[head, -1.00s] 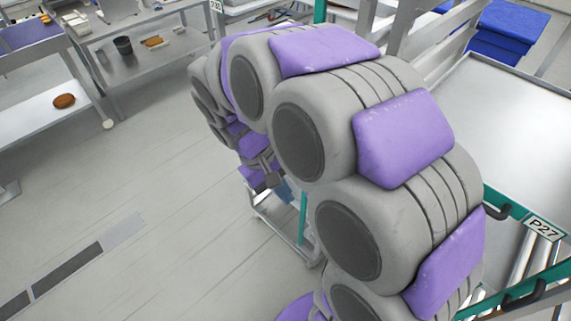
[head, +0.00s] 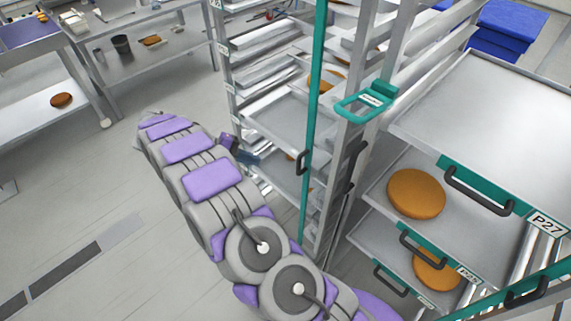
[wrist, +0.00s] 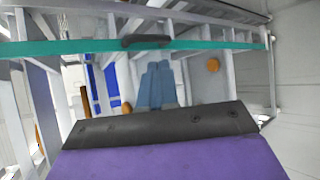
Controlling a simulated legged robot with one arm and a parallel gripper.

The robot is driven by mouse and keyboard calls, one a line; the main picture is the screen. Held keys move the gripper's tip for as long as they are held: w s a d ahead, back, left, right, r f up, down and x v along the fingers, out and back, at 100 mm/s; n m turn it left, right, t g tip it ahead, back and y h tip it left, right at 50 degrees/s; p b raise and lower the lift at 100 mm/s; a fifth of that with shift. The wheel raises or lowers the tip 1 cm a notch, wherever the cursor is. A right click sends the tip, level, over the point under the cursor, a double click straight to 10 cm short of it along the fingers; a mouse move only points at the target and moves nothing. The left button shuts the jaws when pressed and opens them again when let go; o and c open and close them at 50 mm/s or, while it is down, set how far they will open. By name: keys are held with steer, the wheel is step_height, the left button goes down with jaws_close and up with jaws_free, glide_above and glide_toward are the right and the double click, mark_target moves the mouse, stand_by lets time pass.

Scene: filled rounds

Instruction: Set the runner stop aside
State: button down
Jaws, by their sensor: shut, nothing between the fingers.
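The runner stop appears to be the upright teal bar (head: 313,110) on the front of the tray rack, with a black handle (head: 302,162) on it. In the wrist view the teal bar (wrist: 70,47) runs across the top, and its black handle (wrist: 145,41) shows just beyond my fingertips. My gripper (head: 256,159) is to the left of the handle, with a visible gap in the head view. Its blue fingers (wrist: 155,66) are shut and empty. A teal bracket (head: 367,101) sits at the rack post, to the right of the bar.
The rack holds several metal trays (head: 275,125). At the right, pulled-out trays (head: 490,110) with teal fronts and black handles carry round orange-brown items (head: 416,194). Blue crates (head: 505,30) stand behind. The floor (head: 90,200) at left is open, below side tables (head: 150,62).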

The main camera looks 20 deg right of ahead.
steer(key=w+a+f+m+h, duration=0.1)
steer(key=w+f+m+h, duration=0.2)
steer(key=f+h, duration=0.3)
steer(key=shift+w, duration=0.55)
steer(key=shift+a, duration=0.15)
steer(key=shift+f, duration=0.1)
steer(key=s+b+x, duration=0.3)
steer(key=b+x, duration=0.1)
steer(key=x, duration=0.9)
steer(key=shift+a, duration=0.4)
